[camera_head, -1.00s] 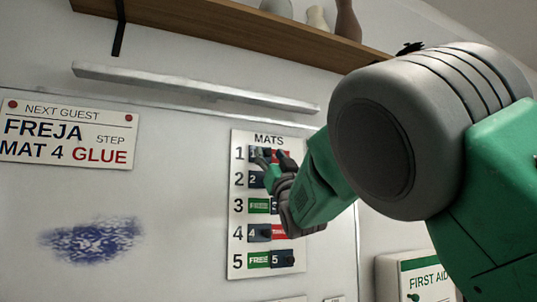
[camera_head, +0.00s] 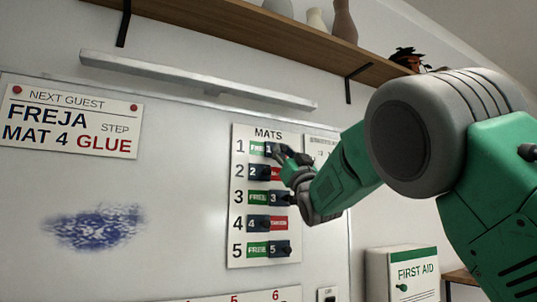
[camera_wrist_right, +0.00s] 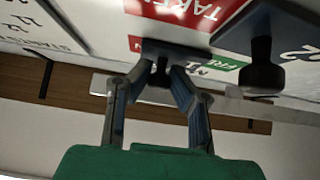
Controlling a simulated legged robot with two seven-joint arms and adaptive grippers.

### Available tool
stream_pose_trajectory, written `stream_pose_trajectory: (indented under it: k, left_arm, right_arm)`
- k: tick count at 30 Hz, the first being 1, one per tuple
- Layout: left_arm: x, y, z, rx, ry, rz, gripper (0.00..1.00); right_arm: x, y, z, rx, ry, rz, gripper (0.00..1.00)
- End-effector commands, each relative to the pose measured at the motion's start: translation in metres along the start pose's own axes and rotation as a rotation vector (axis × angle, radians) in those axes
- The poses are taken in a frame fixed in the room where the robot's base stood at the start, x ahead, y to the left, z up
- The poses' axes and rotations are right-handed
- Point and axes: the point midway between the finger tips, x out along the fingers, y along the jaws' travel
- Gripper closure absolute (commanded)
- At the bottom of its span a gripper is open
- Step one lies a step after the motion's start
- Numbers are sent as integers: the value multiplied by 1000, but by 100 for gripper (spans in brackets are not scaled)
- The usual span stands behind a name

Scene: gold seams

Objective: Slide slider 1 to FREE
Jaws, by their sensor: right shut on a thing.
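The MATS board (camera_head: 238,215) hangs on the white wall, with numbered rows of sliders. In row 1, slider 1 (camera_head: 269,148) is a dark block at the right of its slot, and green FREE (camera_head: 257,148) shows to its left. My right gripper (camera_head: 278,155) is shut on slider 1's knob and partly hides it. In the right wrist view, the fingers (camera_wrist_right: 160,75) close on the knob under the dark block (camera_wrist_right: 175,50). A little red shows beside that block, and green FREE is on its other side. My left gripper is not in view.
Slider 2 (camera_head: 258,173) sits left just below, with red TAKEN beside it; its knob (camera_wrist_right: 262,77) stands out close to my fingers. Slider 3 (camera_head: 280,198) and slider 5 (camera_head: 279,248) sit right; slider 4 (camera_head: 258,223) sits left. A shelf (camera_head: 250,38) runs above.

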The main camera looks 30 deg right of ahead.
Motion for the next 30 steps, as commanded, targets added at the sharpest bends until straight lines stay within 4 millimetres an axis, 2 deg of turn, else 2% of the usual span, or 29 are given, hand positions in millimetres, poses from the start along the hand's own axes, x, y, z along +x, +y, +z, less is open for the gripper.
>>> stream_pose_trajectory:
  k: [1,6,7,8,9,15,25,30]
  left_arm:
    - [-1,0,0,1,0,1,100]
    - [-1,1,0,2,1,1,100]
    - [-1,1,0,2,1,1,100]
    - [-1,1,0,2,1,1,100]
    - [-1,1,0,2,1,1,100]
    - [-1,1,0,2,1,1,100]
    - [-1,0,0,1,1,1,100]
    - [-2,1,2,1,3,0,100]
  right_arm:
    - [2,4,-5,1,11,2,100]
    - [2,8,-6,1,14,5,100]
    - [2,8,-6,1,14,6,77]
    - [2,8,-6,1,14,6,66]
    - [2,7,-6,1,13,6,61]
    - [2,-1,-6,-1,9,2,61]
    - [2,-3,-4,-1,6,0,61]
    - [-7,-3,-3,0,4,1,61]
